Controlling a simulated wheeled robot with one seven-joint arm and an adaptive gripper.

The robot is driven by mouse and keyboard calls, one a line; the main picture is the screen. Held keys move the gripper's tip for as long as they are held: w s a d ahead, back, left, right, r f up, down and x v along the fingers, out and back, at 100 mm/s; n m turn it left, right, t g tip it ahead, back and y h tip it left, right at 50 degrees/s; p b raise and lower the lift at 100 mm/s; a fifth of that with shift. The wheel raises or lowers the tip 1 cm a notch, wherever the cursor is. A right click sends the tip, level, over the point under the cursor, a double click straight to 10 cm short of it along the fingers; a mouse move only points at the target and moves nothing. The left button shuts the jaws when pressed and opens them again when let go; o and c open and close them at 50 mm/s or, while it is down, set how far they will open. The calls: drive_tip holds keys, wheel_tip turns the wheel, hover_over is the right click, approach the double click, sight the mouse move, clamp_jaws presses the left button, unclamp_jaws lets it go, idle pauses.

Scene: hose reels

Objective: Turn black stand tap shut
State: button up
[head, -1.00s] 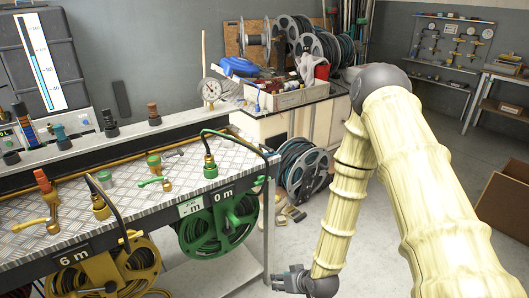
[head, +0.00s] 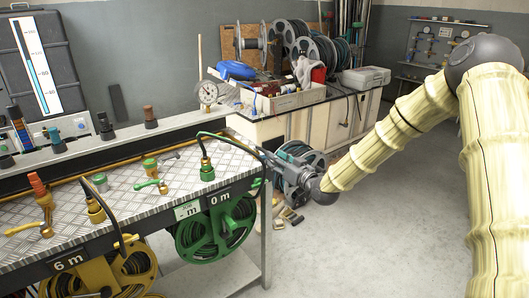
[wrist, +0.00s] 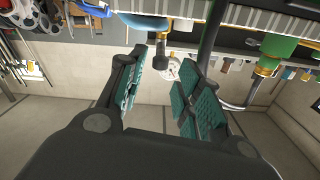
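Small taps stand on the checker-plate bench (head: 130,205) in the head view. One has a green lever (head: 150,186), one a yellow lever (head: 25,228) and orange top, and one a thin dark grey lever (head: 170,156) by a green-capped fitting. I cannot tell for sure which is the black stand tap. My gripper (head: 266,157) is at the bench's right end, right of the green hose fitting (head: 206,170), apart from the levers. In the wrist view its two teal-padded fingers (wrist: 168,88) are spread with nothing between them. A green fitting (wrist: 276,48) shows beyond, at upper right.
A green hose reel (head: 215,230) and a yellow one (head: 100,275) hang under the bench front. A black hose arches over the bench's right end. A cluttered cabinet (head: 310,125) with reels stands behind my gripper.

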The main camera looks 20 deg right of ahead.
sight(264, 150)
drive_tip(key=shift+p+x, duration=0.45)
drive_tip(key=shift+x, duration=3.1)
drive_tip(key=shift+f, duration=0.1)
drive_tip(key=shift+c, duration=0.4)
clamp_jaws()
drive_tip(key=shift+a, duration=0.2)
drive_tip(key=shift+d, duration=0.1)
